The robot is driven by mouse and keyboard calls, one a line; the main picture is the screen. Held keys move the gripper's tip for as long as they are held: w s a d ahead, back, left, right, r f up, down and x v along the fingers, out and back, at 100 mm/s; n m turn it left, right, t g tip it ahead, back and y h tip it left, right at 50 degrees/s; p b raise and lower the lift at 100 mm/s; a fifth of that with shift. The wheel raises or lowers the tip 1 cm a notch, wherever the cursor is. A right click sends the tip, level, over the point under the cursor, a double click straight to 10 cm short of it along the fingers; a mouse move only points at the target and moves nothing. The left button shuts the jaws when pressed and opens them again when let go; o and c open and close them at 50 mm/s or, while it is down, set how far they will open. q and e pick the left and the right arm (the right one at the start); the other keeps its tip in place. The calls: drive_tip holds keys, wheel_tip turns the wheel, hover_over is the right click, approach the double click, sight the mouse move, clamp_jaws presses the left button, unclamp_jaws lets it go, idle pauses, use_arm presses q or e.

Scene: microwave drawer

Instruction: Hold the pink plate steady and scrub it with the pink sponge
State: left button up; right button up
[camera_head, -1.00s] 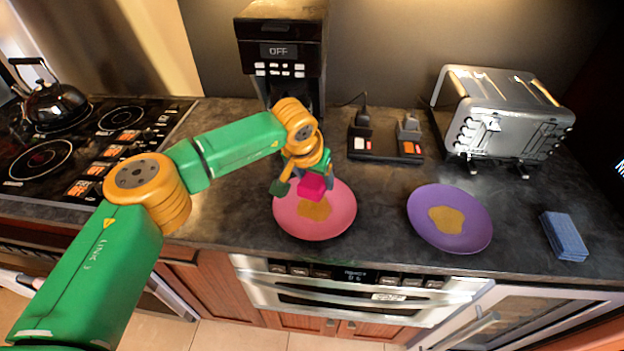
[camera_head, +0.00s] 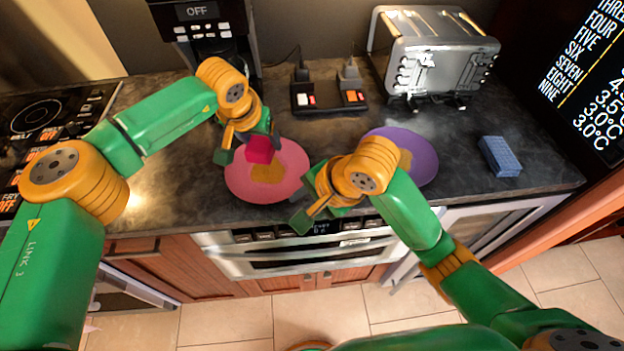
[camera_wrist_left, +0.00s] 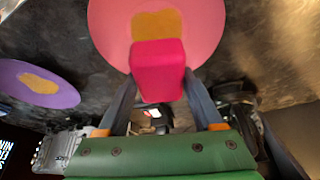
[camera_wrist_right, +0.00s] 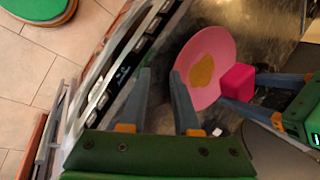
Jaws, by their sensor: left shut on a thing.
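The pink plate (camera_head: 240,185) lies on the dark counter near its front edge, with a brown stain (camera_head: 270,174) on its face. My left gripper (camera_head: 260,146) is shut on the pink sponge (camera_head: 261,151), over the back part of the plate. In the left wrist view the sponge (camera_wrist_left: 158,70) sits between the fingers and overlaps the stain's edge; I cannot tell whether it touches the plate (camera_wrist_left: 110,30). My right gripper (camera_head: 300,204) is at the plate's right front rim. In the right wrist view its fingers (camera_wrist_right: 160,74) are apart and empty, one tip close to the plate rim (camera_wrist_right: 190,88).
A purple plate (camera_head: 420,158) with a brown stain lies to the right, partly behind my right wrist. A blue sponge (camera_head: 499,157) lies further right. A coffee maker (camera_head: 205,35), a power strip (camera_head: 328,97) and a toaster (camera_head: 430,55) stand behind. A stove (camera_head: 40,120) is at left.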

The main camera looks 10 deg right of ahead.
sight(292, 190)
wheel_tip(292, 190, up, 4)
drive_tip(key=d+m+t, duration=0.1)
drive_tip(key=d+t, duration=0.1)
drive_tip(key=shift+m+h, duration=0.3)
drive_tip(key=shift+h, duration=0.3)
drive_tip(key=x, duration=0.8)
drive_tip(key=w+x, duration=0.1)
drive_tip(key=x, duration=0.3)
drive_tip(key=shift+a+r, duration=0.15)
drive_tip(key=shift+r, duration=0.3)
clamp_jaws()
drive_tip(key=shift+o, duration=1.3)
unclamp_jaws()
clamp_jaws()
